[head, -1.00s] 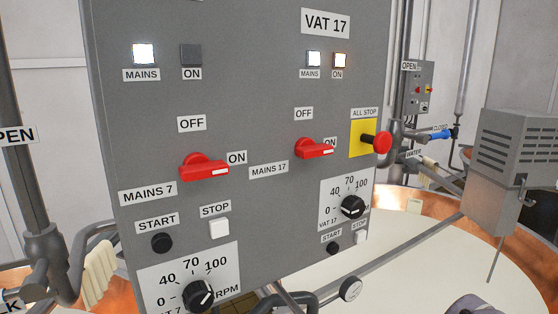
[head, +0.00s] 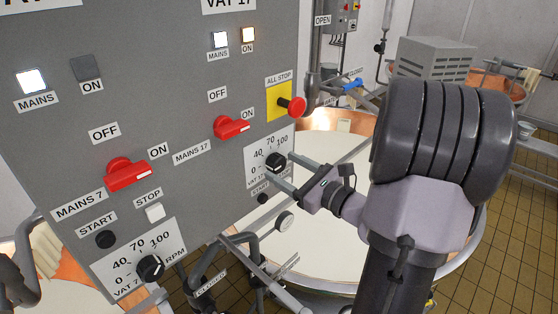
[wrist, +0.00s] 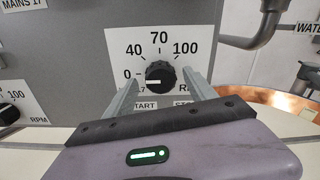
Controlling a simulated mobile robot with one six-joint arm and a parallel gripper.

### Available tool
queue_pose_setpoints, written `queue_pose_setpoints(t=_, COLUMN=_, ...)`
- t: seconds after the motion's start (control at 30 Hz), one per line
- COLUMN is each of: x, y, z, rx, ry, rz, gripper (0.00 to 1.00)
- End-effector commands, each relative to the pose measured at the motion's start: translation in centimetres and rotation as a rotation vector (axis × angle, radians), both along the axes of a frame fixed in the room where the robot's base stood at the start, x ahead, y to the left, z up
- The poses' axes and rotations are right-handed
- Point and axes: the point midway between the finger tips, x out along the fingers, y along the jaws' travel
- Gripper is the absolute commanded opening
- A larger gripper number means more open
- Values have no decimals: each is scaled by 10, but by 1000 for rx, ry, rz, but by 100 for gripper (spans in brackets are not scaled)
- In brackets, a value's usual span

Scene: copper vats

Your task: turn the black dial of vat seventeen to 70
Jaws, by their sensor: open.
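The black dial of vat 17 (head: 275,162) is on a white scale plate (head: 262,150) at the right of the grey panel. In the wrist view the dial (wrist: 160,76) is near the middle, its white mark pointing left, close to 0. The 70 (wrist: 159,37) is straight above it. My gripper (head: 284,172) reaches the panel from the right. In the wrist view my gripper (wrist: 160,84) is open, one finger on each side of the dial. I cannot tell whether the fingers touch it.
The red all-stop button (head: 292,105) sticks out above the dial. The red MAINS 17 switch (head: 231,127) is to its upper left. START and STOP labels show just below it. The vat 7 dial (head: 150,268) is at lower left. Pipes run below the panel.

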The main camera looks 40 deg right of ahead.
Motion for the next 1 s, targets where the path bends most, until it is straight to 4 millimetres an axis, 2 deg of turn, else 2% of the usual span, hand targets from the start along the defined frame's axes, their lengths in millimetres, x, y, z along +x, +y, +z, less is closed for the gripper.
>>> queue_pose_setpoints(t=0.1, x=15, y=1, z=1, rx=1, ry=0, rz=1, gripper=65)
queue_pose_setpoints(t=0.2, x=20, y=2, z=0, rx=0, ry=0, rz=1, gripper=65)
queue_pose_setpoints(t=0.47, x=22, y=2, z=0, rx=0, ry=1, rz=-1, gripper=65)
queue_pose_setpoints(t=0.57, x=22, y=2, z=0, rx=0, ry=1, rz=0, gripper=49)
queue_pose_setpoints(t=0.8, x=21, y=2, z=0, rx=0, ry=0, rz=0, gripper=2)
queue_pose_setpoints(t=1.0, x=21, y=2, z=0, rx=16, ry=1, rz=0, gripper=2)
